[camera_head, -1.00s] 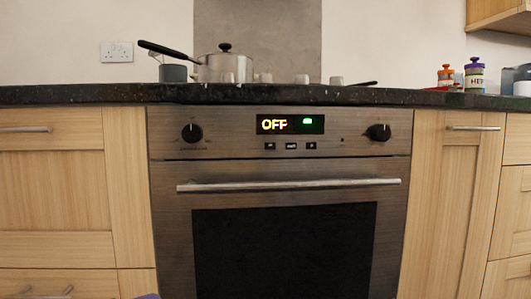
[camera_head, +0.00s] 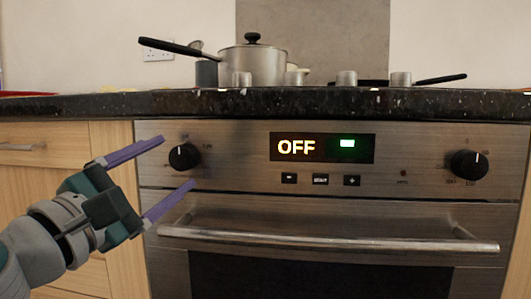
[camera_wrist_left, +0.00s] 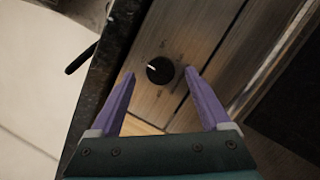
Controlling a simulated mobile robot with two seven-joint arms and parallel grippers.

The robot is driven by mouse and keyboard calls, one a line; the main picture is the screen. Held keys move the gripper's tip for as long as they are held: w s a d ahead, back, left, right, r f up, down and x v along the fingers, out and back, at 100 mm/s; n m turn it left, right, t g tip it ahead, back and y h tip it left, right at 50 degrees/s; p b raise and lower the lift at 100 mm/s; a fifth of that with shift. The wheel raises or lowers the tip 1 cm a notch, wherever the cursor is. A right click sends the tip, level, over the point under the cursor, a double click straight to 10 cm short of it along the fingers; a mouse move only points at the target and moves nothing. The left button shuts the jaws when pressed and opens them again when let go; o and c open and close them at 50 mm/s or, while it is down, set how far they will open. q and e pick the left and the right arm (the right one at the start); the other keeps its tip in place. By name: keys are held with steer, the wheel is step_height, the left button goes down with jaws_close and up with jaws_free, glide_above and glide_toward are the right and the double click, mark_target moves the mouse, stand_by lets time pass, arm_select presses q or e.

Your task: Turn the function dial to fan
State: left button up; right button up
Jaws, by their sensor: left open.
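The oven's control panel has a black round dial (camera_head: 183,157) on the left and another black dial (camera_head: 468,164) on the right. The panel display (camera_head: 322,148) reads OFF beside a green light. My left gripper (camera_head: 178,163) is open, with two purple fingers pointing toward the left dial. In the left wrist view the left dial (camera_wrist_left: 160,70) lies just beyond and between the open fingertips (camera_wrist_left: 160,73), with its pale mark toward the upper left. The fingers look apart from the dial; the exact gap is unclear. My right gripper is not in view.
A dark granite worktop (camera_head: 300,103) overhangs just above the panel. A long oven handle (camera_head: 330,240) runs below it. A saucepan (camera_head: 253,66) stands on the hob, its handle pointing left. Wooden cupboards (camera_head: 50,165) flank the oven.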

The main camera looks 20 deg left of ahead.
mark_target(183, 158)
arm_select(q)
steer(key=shift+x, duration=1.1)
jaws_close()
